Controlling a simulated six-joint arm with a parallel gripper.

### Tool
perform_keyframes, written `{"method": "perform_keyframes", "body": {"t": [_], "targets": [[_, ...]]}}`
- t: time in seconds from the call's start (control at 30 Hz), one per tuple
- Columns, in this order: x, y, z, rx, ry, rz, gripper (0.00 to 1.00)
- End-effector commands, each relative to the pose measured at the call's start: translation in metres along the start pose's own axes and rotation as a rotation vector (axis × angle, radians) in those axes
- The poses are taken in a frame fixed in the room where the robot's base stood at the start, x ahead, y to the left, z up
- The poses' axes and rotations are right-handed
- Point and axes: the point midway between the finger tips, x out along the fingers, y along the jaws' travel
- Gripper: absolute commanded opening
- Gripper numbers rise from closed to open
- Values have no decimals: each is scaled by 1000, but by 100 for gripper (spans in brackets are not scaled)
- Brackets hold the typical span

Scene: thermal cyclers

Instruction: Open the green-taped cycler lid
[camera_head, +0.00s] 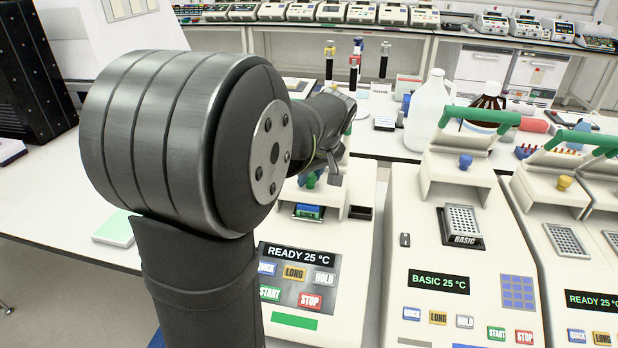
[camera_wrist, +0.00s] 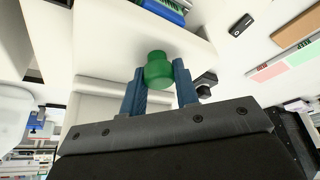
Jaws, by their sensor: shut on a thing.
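The green-taped cycler shows in the head view with a green tape strip (camera_head: 294,321) on its front and a display (camera_head: 298,264) reading READY 25 °C. Its green knob (camera_wrist: 158,70) sits between the two blue fingers of my gripper (camera_wrist: 160,74) in the wrist view. My gripper is shut on this knob. In the head view the knob (camera_head: 311,180) shows only in part below my wrist. A blue-and-green block (camera_head: 308,212) is exposed in front of it. My arm hides most of the lid, so its angle is hard to tell.
A neighbouring cycler (camera_head: 437,312) reading BASIC stands close on the right, its lid raised with a green handle (camera_head: 478,114). More cyclers stand farther right. A white jug (camera_head: 428,112) and a brown bottle (camera_head: 485,108) stand behind. The bench at left (camera_head: 60,205) is mostly clear.

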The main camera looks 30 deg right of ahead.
Motion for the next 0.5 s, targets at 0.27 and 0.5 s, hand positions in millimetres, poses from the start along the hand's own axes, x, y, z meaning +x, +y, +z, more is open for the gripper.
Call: {"method": "perform_keyframes", "body": {"t": [0.27,0.5], "targets": [[15,40,-38,-1,3,2,0],[26,71,-66,0,4,3,0]]}}
